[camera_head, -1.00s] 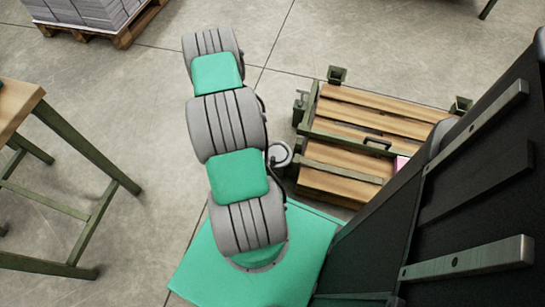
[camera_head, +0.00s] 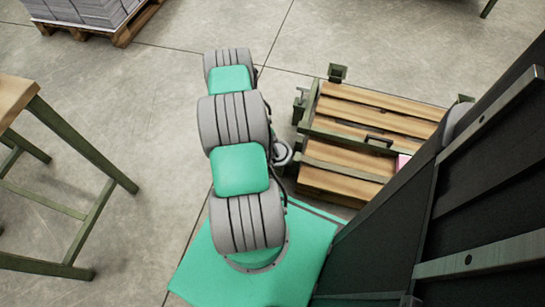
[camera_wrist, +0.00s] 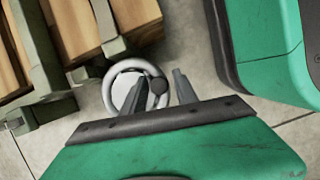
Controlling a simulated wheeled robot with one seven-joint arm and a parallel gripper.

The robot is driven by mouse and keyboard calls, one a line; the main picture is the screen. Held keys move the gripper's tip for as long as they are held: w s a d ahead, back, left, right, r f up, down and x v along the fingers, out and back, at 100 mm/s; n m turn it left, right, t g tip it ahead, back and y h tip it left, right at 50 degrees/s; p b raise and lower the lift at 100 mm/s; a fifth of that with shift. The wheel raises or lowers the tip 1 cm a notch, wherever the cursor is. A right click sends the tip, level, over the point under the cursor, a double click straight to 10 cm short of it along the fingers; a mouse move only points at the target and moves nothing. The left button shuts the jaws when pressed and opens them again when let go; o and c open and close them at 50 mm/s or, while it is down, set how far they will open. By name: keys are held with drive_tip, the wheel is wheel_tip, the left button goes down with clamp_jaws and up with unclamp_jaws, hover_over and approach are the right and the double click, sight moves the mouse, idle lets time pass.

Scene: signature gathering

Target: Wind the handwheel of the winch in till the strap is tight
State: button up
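The handwheel (camera_wrist: 109,92) is a light grey ring with a pale round centre and a dark knob (camera_wrist: 159,85) on its right rim, seen in the wrist view. In the head view the handwheel (camera_head: 284,154) peeks out beside my arm, partly hidden by it. My gripper (camera_wrist: 160,78) has its two grey fingers apart, one over the wheel's right part and one just right of the knob. The knob shows between the fingers; contact cannot be told. I cannot make out the strap.
A wooden slatted piece with a green metal frame (camera_head: 324,127) stands beside the wheel. A wooden-topped bench with green legs (camera_head: 90,226) is at the left. A pallet of grey stacks (camera_head: 125,32) is at the back left. Open concrete floor lies between.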

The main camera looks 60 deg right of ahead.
clamp_jaws()
idle(1.1)
